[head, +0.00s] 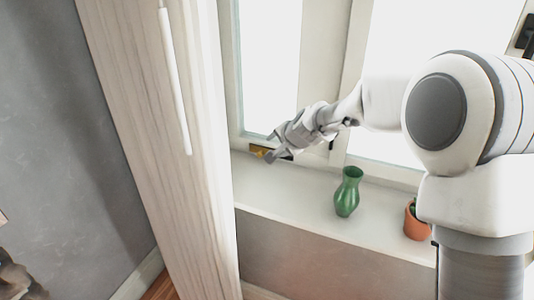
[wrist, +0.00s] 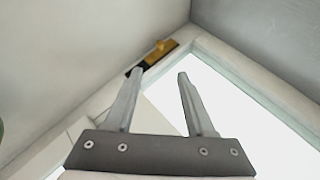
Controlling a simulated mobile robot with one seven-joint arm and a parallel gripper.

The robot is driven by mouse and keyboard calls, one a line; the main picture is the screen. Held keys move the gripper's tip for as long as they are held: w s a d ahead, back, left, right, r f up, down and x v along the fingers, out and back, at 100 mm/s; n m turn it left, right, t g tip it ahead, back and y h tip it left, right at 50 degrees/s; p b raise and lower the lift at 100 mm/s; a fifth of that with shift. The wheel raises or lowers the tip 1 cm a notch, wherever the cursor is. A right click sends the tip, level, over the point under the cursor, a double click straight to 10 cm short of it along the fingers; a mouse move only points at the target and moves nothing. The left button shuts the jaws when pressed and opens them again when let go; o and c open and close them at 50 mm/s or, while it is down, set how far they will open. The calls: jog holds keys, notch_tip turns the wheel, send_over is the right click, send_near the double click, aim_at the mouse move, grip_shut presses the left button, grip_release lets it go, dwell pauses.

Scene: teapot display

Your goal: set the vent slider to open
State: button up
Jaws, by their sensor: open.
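The vent slider is a small yellow piece (wrist: 160,51) on a dark strip, low on the window frame. In the wrist view it is beyond my fingertips, near the upper middle. In the head view the yellow slider (head: 259,151) shows at the lower left corner of the window, just above the sill. My gripper (wrist: 159,74) is open, with nothing between its fingers. In the head view my gripper (head: 270,149) is close to the slider, on its right side. I cannot tell whether a finger touches it. No setting marks are readable.
A green vase (head: 347,192) stands on the sill (head: 290,199), right of my gripper. A potted plant (head: 416,222) is farther right, partly behind my arm. A tall wooden cabinet (head: 160,130) with a white handle stands left of the window. The sill between cabinet and vase is clear.

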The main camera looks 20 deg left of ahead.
aim_at(259, 155)
jog(key=x, duration=1.7)
jog(key=shift+w+a+f, duration=0.15)
jog(key=shift+w+f, duration=0.05)
jog(key=shift+f, duration=0.05)
grip_shut()
dwell(1.0)
